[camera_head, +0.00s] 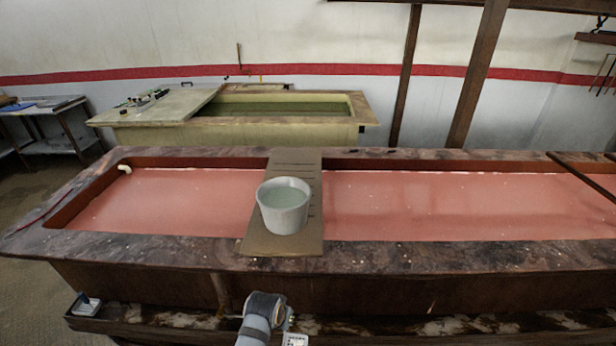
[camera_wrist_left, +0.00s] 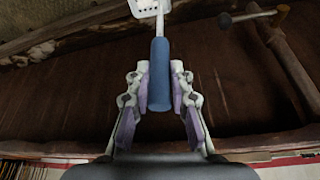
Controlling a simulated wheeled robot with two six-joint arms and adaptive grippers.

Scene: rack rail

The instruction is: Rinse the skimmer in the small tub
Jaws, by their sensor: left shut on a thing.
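The small tub (camera_head: 284,208) is a white round bucket holding pale clear liquid. It stands upright on a board (camera_head: 256,243) laid across the long tank. In the left wrist view my left gripper (camera_wrist_left: 160,98) is shut on the blue handle (camera_wrist_left: 159,65) of the skimmer. The skimmer's pale perforated head (camera_wrist_left: 144,7) is cut off by the top edge there. In the head view my left wrist (camera_head: 262,312) shows at the bottom, in front of the tank and below the tub. The skimmer is apart from the tub. My right gripper is not in view.
The long tank (camera_head: 400,257) holds pink liquid, with a dark bar (camera_head: 585,178) across its right end. A small item (camera_head: 87,304) lies on the lower ledge at left. A yellowish tank (camera_head: 240,132) stands behind. Space above the tub is clear.

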